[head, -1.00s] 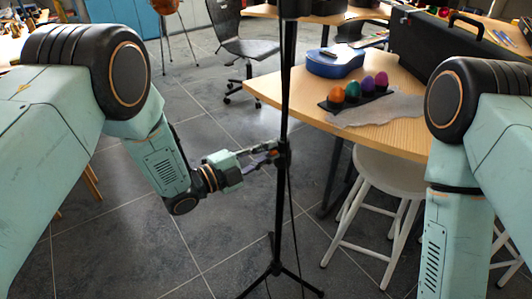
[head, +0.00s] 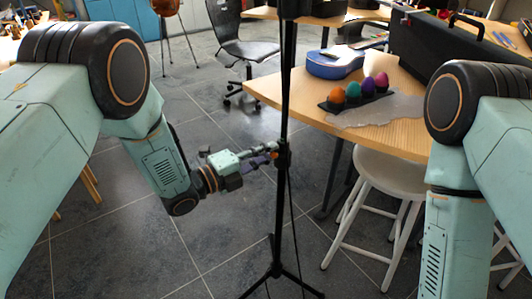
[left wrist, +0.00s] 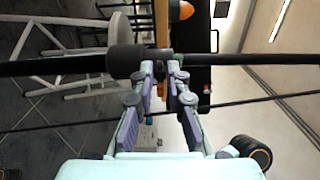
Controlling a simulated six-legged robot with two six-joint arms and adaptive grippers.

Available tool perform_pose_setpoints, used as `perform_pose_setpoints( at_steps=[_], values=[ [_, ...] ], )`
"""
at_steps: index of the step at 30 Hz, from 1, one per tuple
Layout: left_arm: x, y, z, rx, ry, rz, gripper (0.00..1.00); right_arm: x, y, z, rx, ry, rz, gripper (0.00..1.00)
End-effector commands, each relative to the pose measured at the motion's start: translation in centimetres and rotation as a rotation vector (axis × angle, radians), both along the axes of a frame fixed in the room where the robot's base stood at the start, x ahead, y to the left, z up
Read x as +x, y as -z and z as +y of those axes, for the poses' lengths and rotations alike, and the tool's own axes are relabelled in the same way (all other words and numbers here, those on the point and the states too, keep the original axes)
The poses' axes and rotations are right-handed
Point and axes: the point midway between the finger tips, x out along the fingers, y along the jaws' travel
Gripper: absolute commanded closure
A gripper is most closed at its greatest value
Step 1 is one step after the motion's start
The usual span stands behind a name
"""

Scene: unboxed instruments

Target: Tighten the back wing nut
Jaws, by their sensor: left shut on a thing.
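A black stand (head: 284,100) with a thin upright pole and splayed tripod legs stands in the middle of the head view. A thick dark collar (left wrist: 126,61) on its pole shows in the left wrist view, where the pole runs sideways across the picture. My left gripper (head: 274,154) reaches in from the left, and its fingertips are at the collar. In the left wrist view its fingers (left wrist: 160,62) come together at the collar's edge, shut on the wing nut, which they mostly hide. My right gripper is out of view; only the right arm shows.
A wooden table (head: 290,98) stands right behind the stand, with a blue ukulele-like instrument (head: 335,64), several coloured egg shapes (head: 353,92) and a black case (head: 455,60). A white stool (head: 390,172) is under its edge. A thin cable hangs beside the pole. The tiled floor around the gripper is clear.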

Motion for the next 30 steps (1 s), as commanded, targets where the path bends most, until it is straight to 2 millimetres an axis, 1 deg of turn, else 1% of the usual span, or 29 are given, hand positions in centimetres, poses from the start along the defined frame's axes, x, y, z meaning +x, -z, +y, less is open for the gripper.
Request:
perform_pose_setpoints(
  at_steps=[5,6,13,23,26,30],
  values=[
    [-0.1,0.1,0.0,0.001,0.001,0.002,1.0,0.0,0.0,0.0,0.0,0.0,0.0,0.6],
    [-0.1,0.1,0.0,0.001,0.001,0.002,0.82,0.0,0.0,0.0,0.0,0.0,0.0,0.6],
    [-0.1,0.1,0.0,0.0,0.001,0.001,0.63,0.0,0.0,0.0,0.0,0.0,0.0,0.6],
    [-0.1,0.0,0.2,0.0,0.0,0.002,0.63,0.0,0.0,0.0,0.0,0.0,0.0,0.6],
    [-0.6,0.0,1.1,0.0,-0.003,0.002,0.63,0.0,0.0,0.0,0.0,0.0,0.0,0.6],
    [-2.1,0.0,3.2,-0.002,-0.005,0.004,0.63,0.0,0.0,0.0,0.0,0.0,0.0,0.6]
  ],
)
